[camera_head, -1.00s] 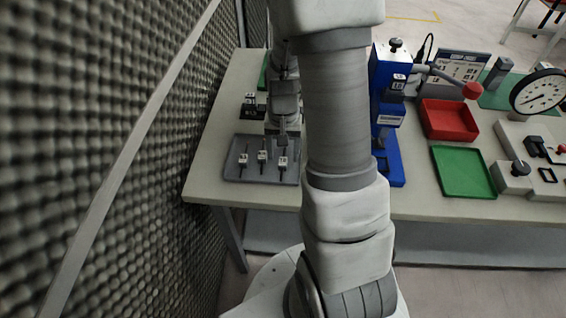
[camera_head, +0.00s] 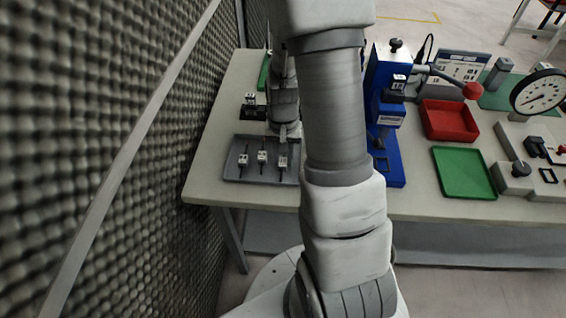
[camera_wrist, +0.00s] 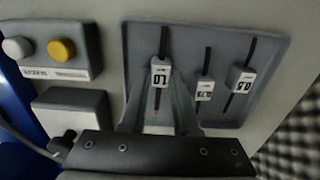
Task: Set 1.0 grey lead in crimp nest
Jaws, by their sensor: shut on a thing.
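The 1.0 grey lead (camera_wrist: 160,74) has a white label and a dark stem. In the wrist view it is at the tray's left, between the fingers of my gripper (camera_wrist: 158,108), which is shut on it. In the head view this lead (camera_head: 283,161) is the right one of three in the grey tray (camera_head: 232,173). My gripper reaches down to it there, with its fingertips hard to make out. Whether the lead is clear of the tray cannot be told. The blue press (camera_head: 386,112) with a red-knobbed lever stands to the right; its small dark base fixture (camera_head: 381,163) may be the crimp nest.
The 0.75 lead (camera_wrist: 204,89) and 0.5 lead (camera_wrist: 241,79) lie close beside my gripper. A box with white and yellow buttons (camera_wrist: 50,50) is at left. A red tray (camera_head: 449,120), green tray (camera_head: 464,172) and dial gauge (camera_head: 538,92) are at right. A foam wall (camera_head: 120,150) borders the left.

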